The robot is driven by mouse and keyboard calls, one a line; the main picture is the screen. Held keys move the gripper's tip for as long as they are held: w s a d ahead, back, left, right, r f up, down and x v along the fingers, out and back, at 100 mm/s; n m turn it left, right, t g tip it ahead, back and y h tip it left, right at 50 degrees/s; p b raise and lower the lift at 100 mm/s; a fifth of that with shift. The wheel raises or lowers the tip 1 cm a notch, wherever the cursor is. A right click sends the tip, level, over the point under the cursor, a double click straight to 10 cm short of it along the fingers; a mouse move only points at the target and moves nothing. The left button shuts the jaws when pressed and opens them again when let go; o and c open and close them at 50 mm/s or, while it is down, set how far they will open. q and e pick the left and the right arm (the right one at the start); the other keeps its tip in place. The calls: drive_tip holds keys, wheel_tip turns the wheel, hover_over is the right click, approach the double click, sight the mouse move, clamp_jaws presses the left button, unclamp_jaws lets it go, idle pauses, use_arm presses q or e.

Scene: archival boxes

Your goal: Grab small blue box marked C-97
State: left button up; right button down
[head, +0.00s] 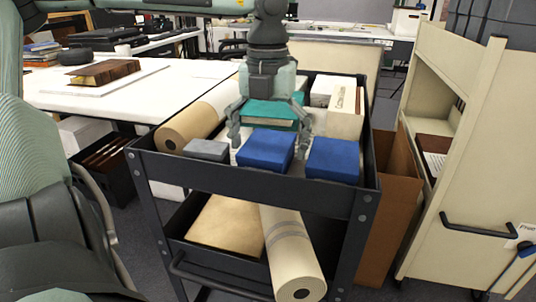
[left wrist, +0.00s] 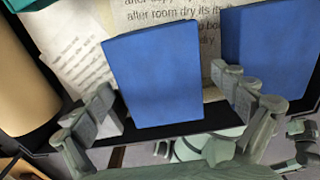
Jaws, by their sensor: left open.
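Two blue boxes stand side by side at the front of the dark cart's top tray (head: 250,196): a left one (head: 265,150) and a right one (head: 333,159). I cannot read a C-97 mark on either. My left gripper (head: 268,132) is open, pointing down over the left blue box, with fingers spread to either side. In the left wrist view, the left box (left wrist: 152,75) shows between the open fingers (left wrist: 165,88), and the right box (left wrist: 272,48) is beyond the right finger. I cannot tell whether the fingers touch the box.
A small grey box (head: 206,150) sits left of the blue boxes. A teal box (head: 270,113) and a cream box (head: 346,108) stand behind. A large paper roll (head: 190,125) lies along the tray's left side. The tray's raised dark rim surrounds them. A beige shelf cart (head: 485,150) stands right.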

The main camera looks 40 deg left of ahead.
use_arm(q)
drive_tip(key=c, duration=1.3)
drive_tip(key=shift+c, duration=0.6)
drive_tip(key=shift+r, duration=0.1)
